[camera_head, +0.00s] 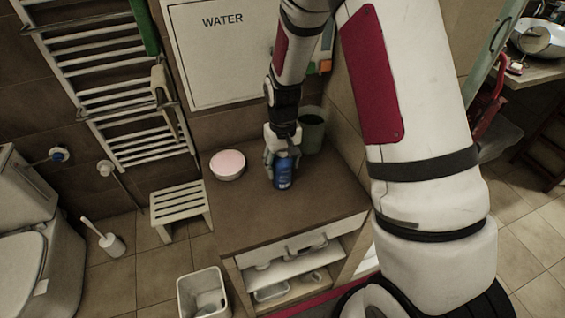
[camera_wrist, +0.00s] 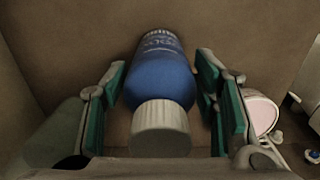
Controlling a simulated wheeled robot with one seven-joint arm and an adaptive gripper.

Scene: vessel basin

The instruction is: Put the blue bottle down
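The blue bottle (camera_head: 283,174) is upright on the brown counter top (camera_head: 240,225), and its base appears to rest there. In the wrist view the bottle (camera_wrist: 160,82) shows its white cap (camera_wrist: 160,128) toward the camera and pale lettering near its far end. My gripper (camera_head: 282,158) is over the counter with its fingers around the bottle. In the wrist view the green-padded fingers of my gripper (camera_wrist: 162,85) stand on both sides of the bottle, with narrow gaps between pads and bottle. The fingers hide part of the bottle in the head view.
A round pink-topped container (camera_head: 228,164) stands left of the bottle. A dark green cup (camera_head: 311,130) stands behind it to the right. A white WATER cabinet (camera_head: 225,50) hangs behind. The counter's front part is clear. A stool (camera_head: 180,205) and a bin (camera_head: 203,294) stand on the floor.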

